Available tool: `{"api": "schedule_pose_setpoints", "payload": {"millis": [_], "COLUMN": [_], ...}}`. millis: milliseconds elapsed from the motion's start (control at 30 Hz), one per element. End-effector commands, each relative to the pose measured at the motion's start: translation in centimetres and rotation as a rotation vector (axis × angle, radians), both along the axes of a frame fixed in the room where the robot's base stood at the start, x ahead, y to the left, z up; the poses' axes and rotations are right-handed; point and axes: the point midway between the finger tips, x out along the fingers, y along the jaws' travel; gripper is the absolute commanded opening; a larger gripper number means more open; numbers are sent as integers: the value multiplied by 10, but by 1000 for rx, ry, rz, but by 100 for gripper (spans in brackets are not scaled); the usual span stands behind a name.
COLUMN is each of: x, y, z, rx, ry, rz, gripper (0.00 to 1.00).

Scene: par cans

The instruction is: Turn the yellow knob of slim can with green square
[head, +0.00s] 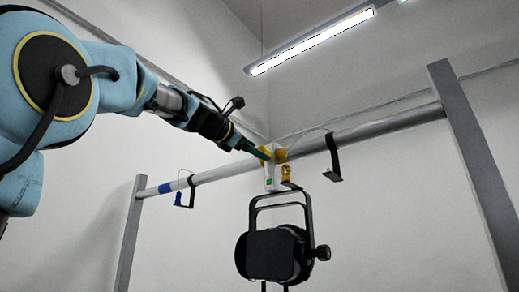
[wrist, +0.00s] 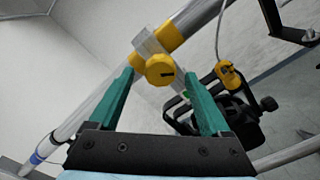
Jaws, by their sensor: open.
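A black can (head: 275,252) hangs by its yoke from a pale clamp (head: 269,172) on the horizontal pipe. A small green square (head: 268,182) is on the clamp. In the wrist view, the round yellow knob (wrist: 160,70) with a dark slot mark faces me, and the can (wrist: 236,112) shows beyond it to the right. My gripper (head: 264,154) reaches the clamp from the left. In the wrist view, its green fingers (wrist: 158,78) are open, one on each side of the knob. Whether they touch it is not clear. My fingers partly cover the green square there.
The pipe (head: 380,124) runs between two grey posts (head: 470,150). Empty hooks hang on it, one black at right (head: 332,160) and one by a blue band at left (head: 186,192). A yellow plug (wrist: 226,72) with a cable hangs beside the clamp.

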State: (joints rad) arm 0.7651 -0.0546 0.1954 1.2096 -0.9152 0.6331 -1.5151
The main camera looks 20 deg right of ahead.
Motion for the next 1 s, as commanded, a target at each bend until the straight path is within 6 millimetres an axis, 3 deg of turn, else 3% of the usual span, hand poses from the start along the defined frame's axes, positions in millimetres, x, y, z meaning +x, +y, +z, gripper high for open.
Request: {"api": "schedule_pose_setpoints", "payload": {"millis": [200, 567, 1000], "x": [13, 16, 16], "y": [-22, -27, -27], "z": [1, 0, 0], "rx": [2, 1, 1], "ry": [-1, -2, -2], "rz": [1, 1, 1], "gripper": [82, 82, 34]}}
